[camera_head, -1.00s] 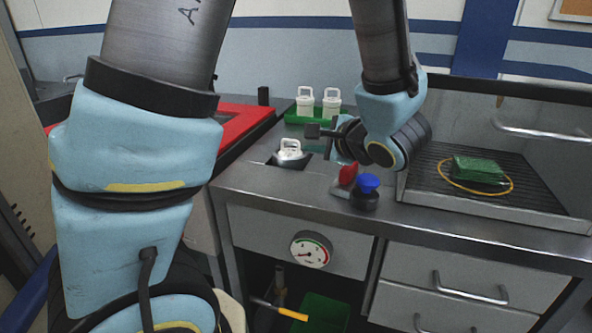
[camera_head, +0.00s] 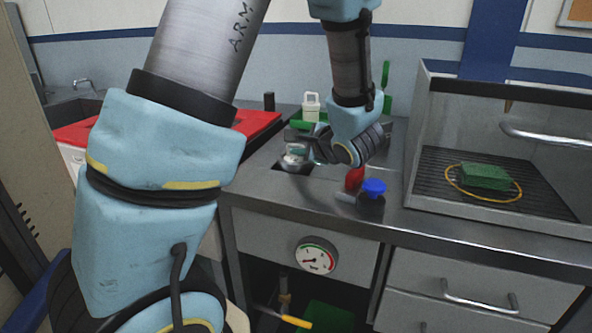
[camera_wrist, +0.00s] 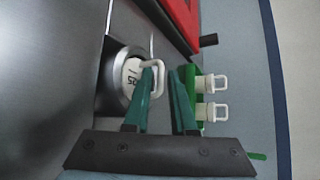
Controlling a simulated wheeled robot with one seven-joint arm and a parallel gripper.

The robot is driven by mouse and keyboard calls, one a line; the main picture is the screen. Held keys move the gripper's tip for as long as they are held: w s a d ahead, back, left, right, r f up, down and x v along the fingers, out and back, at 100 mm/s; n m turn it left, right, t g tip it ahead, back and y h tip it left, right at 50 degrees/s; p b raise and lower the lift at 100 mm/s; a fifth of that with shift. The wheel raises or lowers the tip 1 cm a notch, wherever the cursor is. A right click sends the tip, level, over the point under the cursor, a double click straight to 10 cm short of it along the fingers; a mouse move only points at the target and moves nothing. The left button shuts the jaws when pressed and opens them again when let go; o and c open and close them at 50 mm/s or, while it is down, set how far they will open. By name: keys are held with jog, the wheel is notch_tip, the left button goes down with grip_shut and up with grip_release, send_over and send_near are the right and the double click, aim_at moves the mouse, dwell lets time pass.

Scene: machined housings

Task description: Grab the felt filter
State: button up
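A white round cartridge with a loop handle sits in a round metal housing (camera_wrist: 112,70) set in the bench. I take this cartridge (camera_wrist: 133,72) to be the felt filter; dark printing shows on its top. It also shows in the head view, partly covered by my gripper. My gripper (camera_wrist: 165,78) is open, its two green fingers apart and pointing at the housing area. The left finger overlaps the loop handle (camera_wrist: 157,66) in the wrist view; I cannot tell whether they touch. Two similar white cartridges (camera_wrist: 213,83) (camera_wrist: 214,112) stand in a green holder to the right.
A red surface (camera_head: 258,121) lies behind left. A blue-capped dark bottle (camera_head: 372,193) and a red item (camera_head: 354,177) stand close below my wrist. An open metal enclosure (camera_head: 428,130) with a green block (camera_head: 485,176) is at the right.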

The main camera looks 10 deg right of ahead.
jog(key=shift+c, duration=0.2)
grip_shut()
dwell(1.1)
